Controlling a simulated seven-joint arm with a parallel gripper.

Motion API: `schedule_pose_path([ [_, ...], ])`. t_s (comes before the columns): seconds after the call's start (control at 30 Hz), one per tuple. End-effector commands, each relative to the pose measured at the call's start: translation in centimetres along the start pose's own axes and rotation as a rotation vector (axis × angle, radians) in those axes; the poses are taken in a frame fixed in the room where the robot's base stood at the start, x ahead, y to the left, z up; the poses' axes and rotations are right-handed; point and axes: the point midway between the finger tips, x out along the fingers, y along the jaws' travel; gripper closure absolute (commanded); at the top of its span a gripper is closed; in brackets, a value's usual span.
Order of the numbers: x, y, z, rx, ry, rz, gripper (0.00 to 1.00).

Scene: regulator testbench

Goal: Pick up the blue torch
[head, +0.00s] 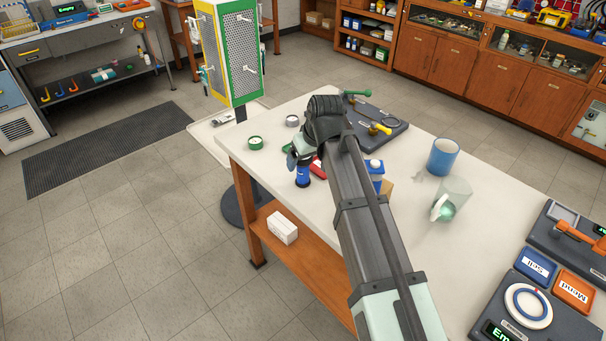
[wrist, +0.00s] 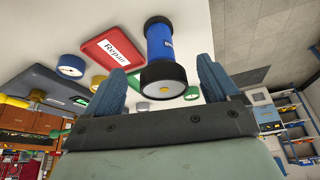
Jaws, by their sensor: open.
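The blue torch (head: 303,177) has a blue body with black ends and stands upright near the left edge of the white workbench (head: 415,233). In the wrist view the torch (wrist: 160,47) appears between the two blue fingers, its black lens end facing the camera. My gripper (head: 299,154) is right at the torch's top in the head view, partly hidden by my arm. In the wrist view my gripper (wrist: 162,72) is open, with a gap on each side of the torch. I cannot tell how deep the torch sits between the fingers.
A red Repair tray (wrist: 113,48) lies close beside the torch. A green round object (head: 255,143) and a grey one (head: 292,121) are nearby. Open floor lies left.

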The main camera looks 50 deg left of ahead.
Motion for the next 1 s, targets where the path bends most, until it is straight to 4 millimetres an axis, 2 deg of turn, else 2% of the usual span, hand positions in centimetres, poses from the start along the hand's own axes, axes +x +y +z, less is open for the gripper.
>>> schedule_pose_path([
  [0.27,2.8,-0.1,-1.1,0.000,-0.002,-0.001,0.12],
  [0.4,4.5,-0.1,-1.0,0.000,-0.002,0.000,0.12],
  [0.7,5.0,-0.1,-1.0,0.000,0.000,0.000,0.12],
  [1.0,5.0,-0.1,-0.9,0.000,0.000,0.000,0.41],
])
